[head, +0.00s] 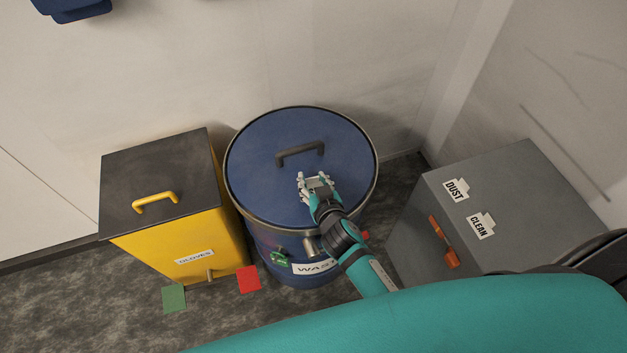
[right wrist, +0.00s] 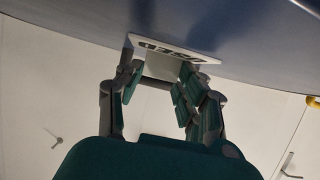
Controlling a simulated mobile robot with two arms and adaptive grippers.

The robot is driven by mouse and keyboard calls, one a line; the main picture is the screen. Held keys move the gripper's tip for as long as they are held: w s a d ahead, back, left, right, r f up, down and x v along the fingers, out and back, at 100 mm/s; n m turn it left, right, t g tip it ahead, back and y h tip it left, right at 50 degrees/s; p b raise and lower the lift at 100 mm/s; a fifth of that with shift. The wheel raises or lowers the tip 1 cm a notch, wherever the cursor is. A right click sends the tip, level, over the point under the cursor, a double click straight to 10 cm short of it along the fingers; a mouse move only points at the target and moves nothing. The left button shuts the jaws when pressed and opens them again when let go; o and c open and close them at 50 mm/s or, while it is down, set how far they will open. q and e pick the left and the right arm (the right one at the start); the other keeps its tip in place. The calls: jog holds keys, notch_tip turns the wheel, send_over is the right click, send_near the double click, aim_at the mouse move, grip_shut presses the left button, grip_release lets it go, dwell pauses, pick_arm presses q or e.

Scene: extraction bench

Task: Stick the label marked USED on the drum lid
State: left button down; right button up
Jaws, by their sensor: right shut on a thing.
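The blue drum (head: 270,245) stands against the wall with its round blue lid (head: 260,185) on top; the lid has a dark handle (head: 300,153). My right gripper (head: 316,181) is over the front part of the lid, just in front of the handle. In the right wrist view its fingers (right wrist: 162,82) are shut on the white USED label (right wrist: 172,50), whose lettering is partly visible. The label is close against the blue lid surface (right wrist: 240,35); I cannot tell whether it lies flat on it. My left gripper is not in view.
A yellow GLOVES bin (head: 180,245) stands left of the drum. A grey cabinet (head: 520,180) at right carries DUST (head: 456,190) and CLEAN (head: 482,225) labels and an orange handled tool (head: 444,242). Green (head: 174,299) and red (head: 248,279) squares show at the lower left.

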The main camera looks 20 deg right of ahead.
jog(key=shift+s+f, duration=0.1)
jog(key=shift+f, duration=0.1)
jog(key=o, duration=0.8)
jog(key=v, duration=1.2)
jog(key=shift+r, duration=0.15)
